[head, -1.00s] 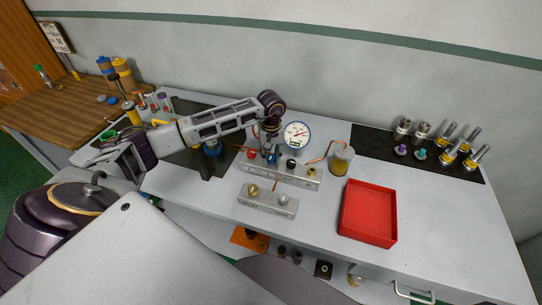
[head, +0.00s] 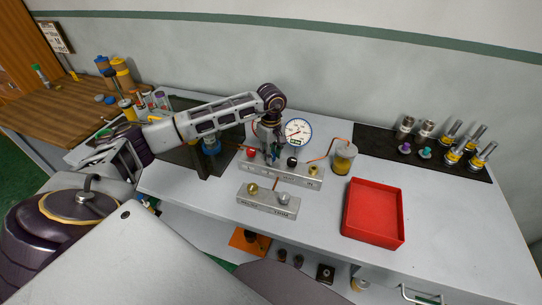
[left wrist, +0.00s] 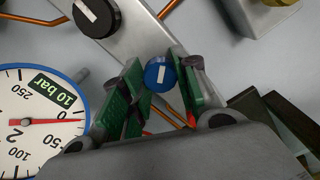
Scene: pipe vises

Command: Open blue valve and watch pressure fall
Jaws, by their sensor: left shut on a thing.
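The blue valve knob (left wrist: 158,73) has a white mark and sits between the green pads of my left gripper (left wrist: 160,85) in the left wrist view. In the head view my left gripper (head: 272,153) reaches down onto the valve block (head: 300,179) and largely hides the blue knob. The gripper is shut on the knob. The round pressure gauge (head: 298,132) stands just behind the block. It also shows in the left wrist view (left wrist: 30,145), with a red needle and a "10 bar" label. My right gripper is not in view.
A red knob (head: 251,153) and a black knob (head: 292,161) flank the gripper. A second block (head: 267,205) is in front. A jar (head: 344,157) stands right of the gauge, joined by an orange tube. A red tray (head: 373,212) lies right, with clear table around it.

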